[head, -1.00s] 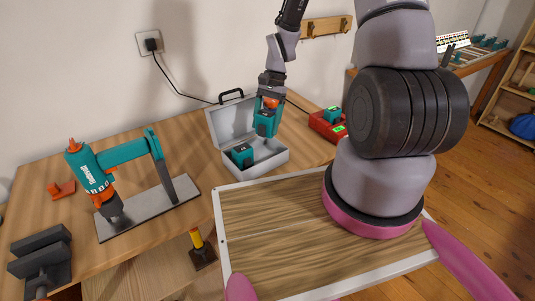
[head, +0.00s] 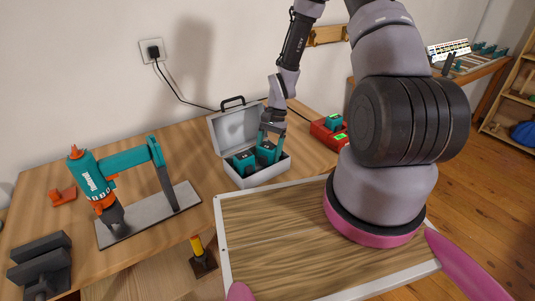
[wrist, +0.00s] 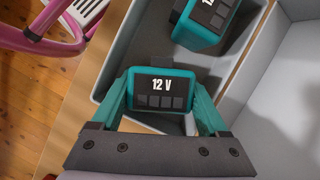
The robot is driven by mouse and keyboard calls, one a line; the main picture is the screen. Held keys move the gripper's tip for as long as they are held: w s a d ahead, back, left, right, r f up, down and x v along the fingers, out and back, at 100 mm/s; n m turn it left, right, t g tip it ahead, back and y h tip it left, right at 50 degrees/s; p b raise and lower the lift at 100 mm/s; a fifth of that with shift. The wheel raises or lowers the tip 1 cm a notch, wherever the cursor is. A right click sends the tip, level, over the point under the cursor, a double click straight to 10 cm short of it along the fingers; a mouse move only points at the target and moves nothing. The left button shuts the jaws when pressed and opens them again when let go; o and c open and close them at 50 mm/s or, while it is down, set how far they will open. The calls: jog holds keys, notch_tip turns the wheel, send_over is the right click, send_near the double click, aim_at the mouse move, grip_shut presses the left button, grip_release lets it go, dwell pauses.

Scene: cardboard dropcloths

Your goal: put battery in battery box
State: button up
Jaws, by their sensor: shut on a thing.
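The grey battery box (head: 262,180) stands open on the workbench with its lid tilted back. One teal and black battery (head: 243,161) sits inside it on the left; it also shows in the wrist view (wrist: 208,18). My gripper (head: 271,135) points down over the box's right part. It is shut on a second teal battery (head: 267,153), whose black top reads "12 V" in the wrist view (wrist: 161,88). The held battery is low, at the box opening beside the first one. Its underside is hidden, so I cannot tell whether it touches the box floor.
A red charger (head: 326,135) with a teal battery (head: 334,121) on it stands right of the box. A teal drill on a stand (head: 95,185) and a dark vise (head: 40,262) are at the left. A white-edged wooden tray (head: 285,235) lies in front.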

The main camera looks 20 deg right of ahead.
jog(key=o, duration=1.4)
jog(key=shift+f, duration=0.1)
jog(key=w+d+r+n+t+h, duration=0.1)
jog(key=w+d+r, duration=0.1)
jog(key=r, duration=0.9)
jog(key=w+d+r+t, duration=0.1)
jog(key=d+r, duration=0.2)
jog(key=r, duration=0.8)
jog(key=s+r+n+t, duration=0.1)
jog(key=s+r+t, duration=0.1)
jog(key=s+r, duration=0.4)
jog(key=s+r+n+t, duration=0.1)
jog(key=s+r+t, duration=0.2)
jog(key=r, duration=0.8)
jog(key=s+d+r+n+t, duration=0.1)
jog(key=s+r+n+t, duration=0.1)
jog(key=s+r, duration=0.6)
jog(key=shift+s+r+t, duration=0.3)
jog(key=shift+r+t, duration=0.1)
jog(key=shift+t, duration=0.2)
